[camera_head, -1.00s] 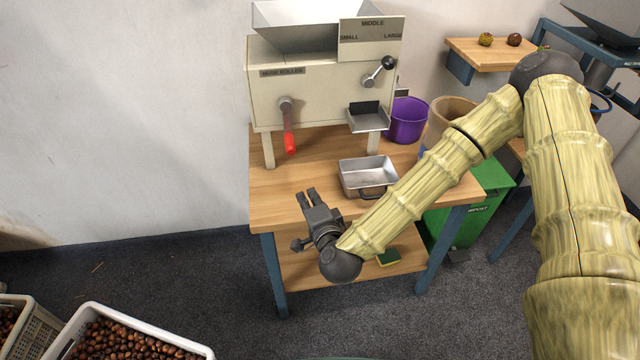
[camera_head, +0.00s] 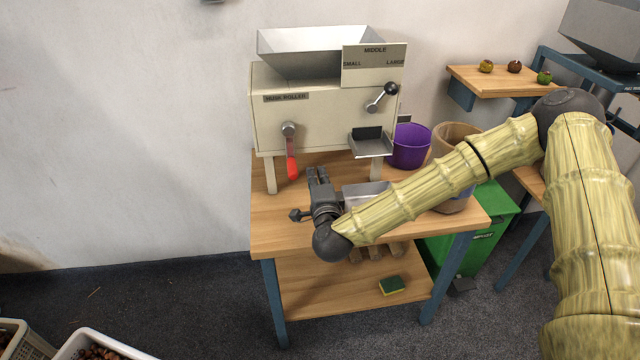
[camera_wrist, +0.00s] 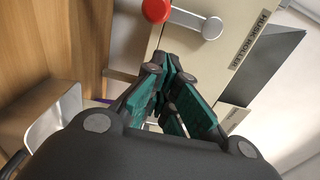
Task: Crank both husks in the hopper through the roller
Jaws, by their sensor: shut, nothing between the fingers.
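The husk roller (camera_head: 320,115) is a cream machine on a wooden table, with a grey hopper (camera_head: 310,52) on top. I cannot see inside the hopper. Its crank (camera_head: 290,150) is on the front left, a grey arm with a red handle hanging down. A black-knobbed lever (camera_head: 382,97) sits at the right, under the size plate. My gripper (camera_head: 318,175) is shut and empty, low in front of the machine, right of the red handle and apart from it. In the wrist view the shut fingers (camera_wrist: 172,80) lie below the red handle (camera_wrist: 156,10) and the roller's label.
A metal tray (camera_head: 362,192) is partly hidden behind my arm, below the outlet chute (camera_head: 371,147). A purple bucket (camera_head: 410,146) and a brown bin (camera_head: 455,140) stand at the right. Several husks lie on a small shelf (camera_head: 500,82). The table's left front is clear.

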